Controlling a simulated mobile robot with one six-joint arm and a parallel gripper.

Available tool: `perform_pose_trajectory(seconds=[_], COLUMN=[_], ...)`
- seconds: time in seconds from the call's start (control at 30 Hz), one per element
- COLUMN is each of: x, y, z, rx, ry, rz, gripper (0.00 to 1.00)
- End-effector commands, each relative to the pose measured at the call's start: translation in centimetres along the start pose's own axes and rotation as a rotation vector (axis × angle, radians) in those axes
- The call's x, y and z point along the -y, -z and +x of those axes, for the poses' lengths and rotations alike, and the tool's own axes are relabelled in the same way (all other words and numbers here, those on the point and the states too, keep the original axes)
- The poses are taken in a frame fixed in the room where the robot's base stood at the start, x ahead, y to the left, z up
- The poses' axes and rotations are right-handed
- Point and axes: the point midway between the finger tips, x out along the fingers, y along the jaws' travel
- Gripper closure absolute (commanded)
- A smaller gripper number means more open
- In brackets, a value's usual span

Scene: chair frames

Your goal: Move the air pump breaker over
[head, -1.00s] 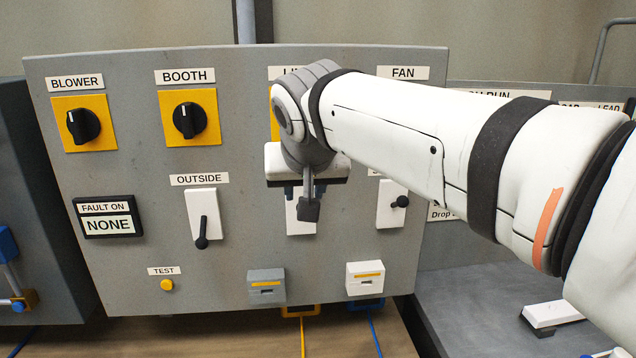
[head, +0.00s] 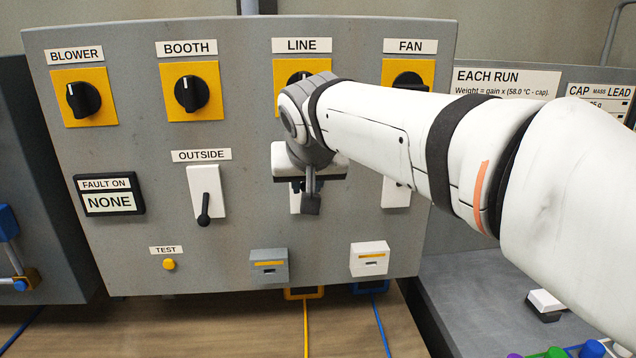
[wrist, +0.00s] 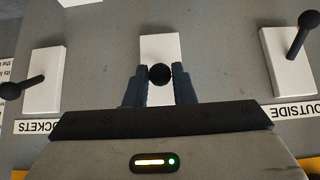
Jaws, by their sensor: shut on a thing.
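My gripper (wrist: 160,88) is at the middle white breaker plate (wrist: 159,45) on the grey panel. Its two dark fingers are shut on the round black end of that breaker's lever (wrist: 160,74). In the head view the lever is hidden behind my gripper (head: 308,195), with a strip of the plate (head: 296,203) showing. No label for this breaker is visible. The OUTSIDE breaker (head: 205,185) is to the left, its black lever hanging down. The SOCKETS breaker (wrist: 45,80) is on the other side, mostly behind my arm in the head view.
Yellow-backed dials BLOWER (head: 83,98), BOOTH (head: 191,92), LINE (head: 290,80) and FAN (head: 410,78) line the panel top. A TEST button (head: 169,264) and a FAULT ON display reading NONE (head: 108,201) are at left. Two small boxes (head: 269,266) (head: 369,258) sit low.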

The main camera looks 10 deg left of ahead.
Motion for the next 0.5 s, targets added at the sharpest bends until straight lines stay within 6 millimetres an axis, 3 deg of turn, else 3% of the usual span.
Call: perform_pose_trajectory(seconds=[0.1,0.5], x=[-0.04,-0.02], y=[-1.06,-1.25], z=[0.66,0.71], rx=[0.006,0.009], ry=[-0.002,-0.003], rz=[-0.001,-0.001], gripper=[0.9,0.91])
